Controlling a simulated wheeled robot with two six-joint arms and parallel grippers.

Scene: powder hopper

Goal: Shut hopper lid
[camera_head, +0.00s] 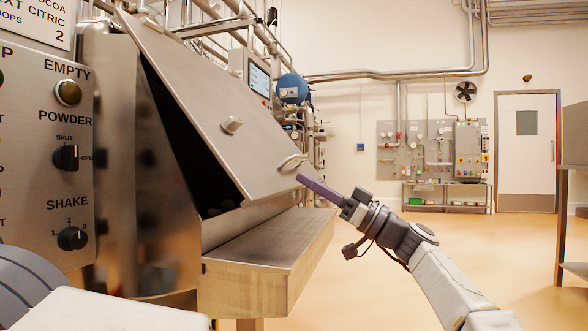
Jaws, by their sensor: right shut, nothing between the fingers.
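The hopper lid (215,95) is a large flat metal panel, tilted and partly open. A dark gap shows along its left and lower edge, into the hopper (168,170). A curved handle (291,162) sits near the lid's lower right corner, and a small knob (232,125) is at its middle. My right gripper (303,180) is shut and empty, its purple fingers pointing up and left. The fingertips are just below the handle, close to the lid's lower right corner; I cannot tell whether they touch. My left gripper is not in view; only part of my left arm shows at bottom left.
A metal ledge (262,243) juts out below the lid. A control panel (45,150) with knobs stands at the left. A metal rack (563,200) is at the right edge. The floor (400,225) between is open, back to a wall with a door (527,150).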

